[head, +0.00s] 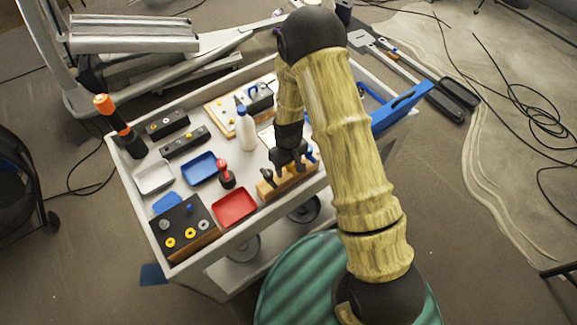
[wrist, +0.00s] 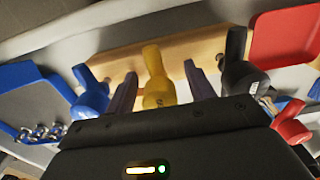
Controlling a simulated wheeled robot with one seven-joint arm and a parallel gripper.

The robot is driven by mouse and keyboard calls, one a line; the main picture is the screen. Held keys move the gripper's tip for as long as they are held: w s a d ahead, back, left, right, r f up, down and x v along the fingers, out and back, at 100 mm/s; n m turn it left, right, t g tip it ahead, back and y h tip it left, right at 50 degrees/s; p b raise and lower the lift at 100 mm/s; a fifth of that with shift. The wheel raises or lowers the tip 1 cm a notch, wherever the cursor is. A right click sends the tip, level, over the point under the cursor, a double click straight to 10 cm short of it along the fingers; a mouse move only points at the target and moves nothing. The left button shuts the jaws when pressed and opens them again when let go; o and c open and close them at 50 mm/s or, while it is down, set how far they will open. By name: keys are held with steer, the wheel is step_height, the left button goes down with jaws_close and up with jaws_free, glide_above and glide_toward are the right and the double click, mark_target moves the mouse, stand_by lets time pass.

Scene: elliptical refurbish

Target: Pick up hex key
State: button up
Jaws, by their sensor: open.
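A wooden holder (head: 294,186) stands at the front edge of the cart top, with handled tools in it. In the wrist view, the holder (wrist: 207,44) carries a blue-handled tool (wrist: 90,94), a yellow-handled tool (wrist: 156,88) and a black-handled tool (wrist: 240,76). I cannot tell for sure which one is the hex key; their tips are hidden. My gripper (head: 289,162) is open, right over the holder. In the wrist view, its fingers (wrist: 159,73) are on either side of the yellow handle, with gaps visible. The yellow handle is hidden by my gripper in the head view.
A red tray (head: 234,207) lies just left of the holder and a blue tray (head: 199,168) farther back. A white bottle (head: 247,131) and a small red-topped item (head: 224,172) stand nearby.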

jaws_close()
steer(key=shift+r, duration=0.1)
step_height(320, 180, up, 10)
steer(key=shift+f+b, duration=0.1)
steer(key=shift+b, duration=0.9)
steer(key=c, duration=0.6)
jaws_free()
jaws_close()
